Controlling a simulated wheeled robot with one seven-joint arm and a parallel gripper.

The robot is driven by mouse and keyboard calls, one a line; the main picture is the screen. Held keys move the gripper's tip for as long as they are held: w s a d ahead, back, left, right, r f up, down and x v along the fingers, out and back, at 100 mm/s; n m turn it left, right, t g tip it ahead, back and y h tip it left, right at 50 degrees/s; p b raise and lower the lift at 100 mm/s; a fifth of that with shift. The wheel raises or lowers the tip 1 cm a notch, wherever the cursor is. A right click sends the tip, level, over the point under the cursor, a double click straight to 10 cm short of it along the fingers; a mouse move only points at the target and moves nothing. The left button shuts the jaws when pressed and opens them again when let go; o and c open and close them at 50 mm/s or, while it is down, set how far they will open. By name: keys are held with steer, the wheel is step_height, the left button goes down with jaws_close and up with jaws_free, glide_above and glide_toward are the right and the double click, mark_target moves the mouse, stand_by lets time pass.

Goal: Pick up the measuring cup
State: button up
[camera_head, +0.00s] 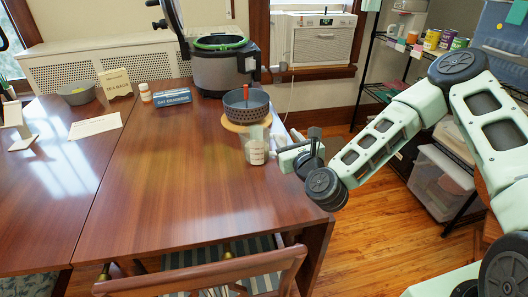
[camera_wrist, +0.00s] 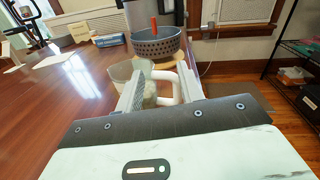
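The measuring cup (camera_head: 257,151) is a clear cup with faint markings, upright near the right edge of the wooden table. It also shows in the wrist view (camera_wrist: 122,72), partly hidden behind my left finger. Its pale handle (camera_wrist: 168,78) points toward my gripper. My gripper (camera_wrist: 163,84) is open, with one finger on each side of the handle. In the head view my gripper (camera_head: 278,143) is just right of the cup. I cannot tell whether either finger touches the handle.
A dark perforated bowl (camera_head: 246,108) with a red item stands on a round wooden board (camera_head: 236,127) just behind the cup. A large cooker (camera_head: 222,68) is farther back, with a blue box (camera_head: 174,97) to its left. The table's front middle is clear.

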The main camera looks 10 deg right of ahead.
steer(key=f, duration=0.2)
steer(key=d+f+m+h, duration=0.1)
steer(key=f, duration=0.2)
steer(key=d+f+m, duration=0.1)
steer(key=f, duration=0.2)
steer(key=shift+f+b, duration=0.25)
steer(key=shift+b, duration=0.05)
steer(key=shift+w+r, duration=0.25)
steer(key=shift+w, duration=0.35)
steer(key=w+p, duration=0.1)
steer(key=w, duration=0.5)
steer(key=shift+w+a, duration=0.1)
steer(key=shift+w, duration=0.15)
jaws_close()
